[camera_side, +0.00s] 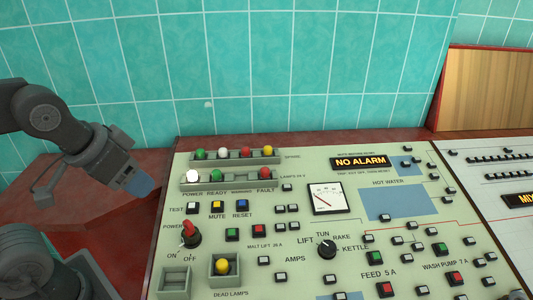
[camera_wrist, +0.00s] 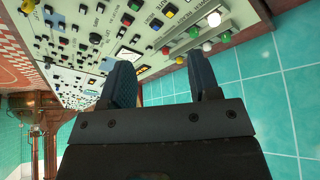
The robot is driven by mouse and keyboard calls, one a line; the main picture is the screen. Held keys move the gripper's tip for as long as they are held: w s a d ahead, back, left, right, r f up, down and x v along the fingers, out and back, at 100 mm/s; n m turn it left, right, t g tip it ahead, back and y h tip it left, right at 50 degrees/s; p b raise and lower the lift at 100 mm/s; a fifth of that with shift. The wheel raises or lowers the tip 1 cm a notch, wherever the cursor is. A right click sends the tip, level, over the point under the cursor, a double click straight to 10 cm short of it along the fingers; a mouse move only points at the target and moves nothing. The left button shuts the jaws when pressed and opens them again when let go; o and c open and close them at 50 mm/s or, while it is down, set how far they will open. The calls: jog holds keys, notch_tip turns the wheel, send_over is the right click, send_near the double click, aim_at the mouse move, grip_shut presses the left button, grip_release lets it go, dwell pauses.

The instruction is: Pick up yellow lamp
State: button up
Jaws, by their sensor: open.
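One yellow lamp (camera_side: 268,150) stands at the right end of the upper lamp rack in the side view. Another yellow lamp (camera_side: 222,266) sits in the right-hand tray above the DEAD LAMPS label. My gripper (camera_side: 138,187) is left of the panel, above the red bench and apart from both lamps. In the wrist view my gripper (camera_wrist: 160,62) is open with nothing between its fingers.
The upper rack also holds green (camera_side: 200,154), white and red lamps. The lower rack holds white (camera_side: 192,176), green and red lamps. A red rotary switch (camera_side: 189,231) stands up from the panel. An empty tray (camera_side: 174,281) is beside the DEAD LAMPS tray. A tiled wall (camera_side: 230,60) rises behind.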

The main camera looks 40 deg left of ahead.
dwell(0.6)
jog(key=w+r+m+g, duration=0.1)
jog(key=w+r, duration=0.6)
jog(key=w, duration=0.3)
jog(key=m+g, duration=0.5)
send_over(268, 146)
jog(key=s, duration=0.1)
notch_tip(268, 146, down, 8)
notch_tip(268, 146, down, 8)
jog(key=shift+f, duration=0.2)
jog(key=shift+w+f, duration=0.2)
jog(key=shift+f, duration=1.15)
jog(key=shift+w+f, duration=0.15)
jog(key=shift+f, duration=1.2)
